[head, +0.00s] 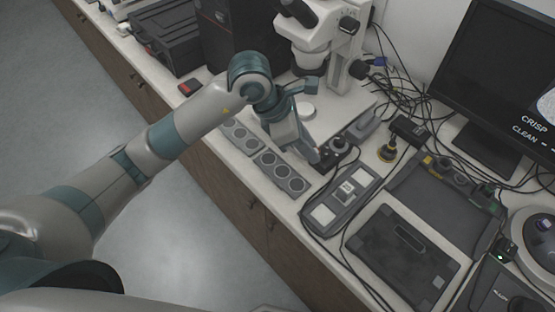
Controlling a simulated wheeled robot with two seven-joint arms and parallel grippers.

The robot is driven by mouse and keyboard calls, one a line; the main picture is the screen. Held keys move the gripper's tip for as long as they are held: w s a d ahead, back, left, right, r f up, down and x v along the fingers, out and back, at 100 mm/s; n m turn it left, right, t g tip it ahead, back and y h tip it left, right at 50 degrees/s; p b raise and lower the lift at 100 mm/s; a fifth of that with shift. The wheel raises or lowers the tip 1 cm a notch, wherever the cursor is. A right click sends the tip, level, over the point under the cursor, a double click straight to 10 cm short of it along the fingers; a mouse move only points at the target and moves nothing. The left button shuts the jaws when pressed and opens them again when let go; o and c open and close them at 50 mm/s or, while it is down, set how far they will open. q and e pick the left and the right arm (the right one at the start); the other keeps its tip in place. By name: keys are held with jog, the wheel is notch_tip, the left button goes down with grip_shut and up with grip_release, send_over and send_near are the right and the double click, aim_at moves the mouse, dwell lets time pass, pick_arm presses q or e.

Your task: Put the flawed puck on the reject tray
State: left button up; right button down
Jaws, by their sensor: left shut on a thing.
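My left gripper (316,155) reaches in from the left and points down at the bench, just right of the nearer grey tray (264,158). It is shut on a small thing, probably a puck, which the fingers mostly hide. The nearer tray has several round wells. A second grey tray (228,122) with round wells lies behind it to the left. A pale round disc (307,110) sits at the microscope base. I cannot tell which place is the reject tray; a small dark item with a red top (188,87) lies farther left. My right gripper is out of view.
A microscope (312,38) stands behind the gripper. A dark knobbed control (342,145) is close to the fingertips. A grey device with pale pads (345,195), a black flat unit (405,255), a monitor (500,70) and loose cables crowd the right.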

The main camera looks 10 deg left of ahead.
pick_arm(q)
jog(key=a+f, duration=0.1)
jog(key=a, duration=0.1)
jog(key=a+f+p, duration=0.1)
jog(key=a, duration=0.1)
jog(key=a+f+p, duration=0.1)
jog(key=a+f, duration=0.1)
jog(key=a, duration=0.1)
jog(key=shift+s, duration=0.25)
jog(key=shift+a+f, duration=0.2)
jog(key=shift+f+p, duration=1)
jog(key=shift+f, duration=0.95)
jog(key=shift+f, duration=0.1)
